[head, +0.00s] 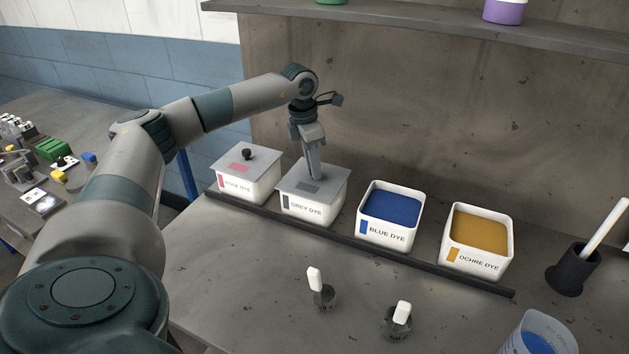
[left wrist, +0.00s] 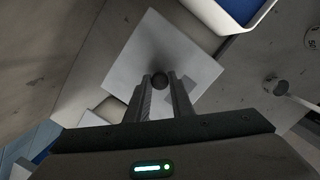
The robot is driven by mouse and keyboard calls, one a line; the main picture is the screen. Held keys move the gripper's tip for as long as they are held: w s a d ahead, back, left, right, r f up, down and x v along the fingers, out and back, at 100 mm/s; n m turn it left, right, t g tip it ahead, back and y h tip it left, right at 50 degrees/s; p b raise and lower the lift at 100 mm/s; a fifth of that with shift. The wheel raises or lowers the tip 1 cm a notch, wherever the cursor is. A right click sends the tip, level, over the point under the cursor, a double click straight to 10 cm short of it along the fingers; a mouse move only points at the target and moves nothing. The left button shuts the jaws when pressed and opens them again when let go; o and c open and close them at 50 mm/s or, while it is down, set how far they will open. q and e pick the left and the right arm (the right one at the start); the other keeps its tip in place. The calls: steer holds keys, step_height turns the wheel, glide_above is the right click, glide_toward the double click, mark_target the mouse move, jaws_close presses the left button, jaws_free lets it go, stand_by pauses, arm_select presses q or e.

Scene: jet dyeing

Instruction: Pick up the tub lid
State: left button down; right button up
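The grey tub lid (head: 302,189) lies flat on the white GREY DYE tub (head: 305,210) in the head view. In the left wrist view it is the pale square plate (left wrist: 122,72), with a dark round knob (left wrist: 160,82). My left gripper (head: 316,178) points down over this lid. Its two fingers (left wrist: 161,79) are close together, one on each side of the knob, and look shut on it. In the head view the fingers hide the knob. My right gripper is in neither view.
A second lid (head: 232,164) with a black knob covers the ROSE DYE tub (head: 238,188) to the left. Open BLUE DYE (head: 385,231) and OCHRE DYE (head: 474,259) tubs stand to the right. A dark rail (head: 350,241) runs in front. Two small cups with white scoops stand nearer.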

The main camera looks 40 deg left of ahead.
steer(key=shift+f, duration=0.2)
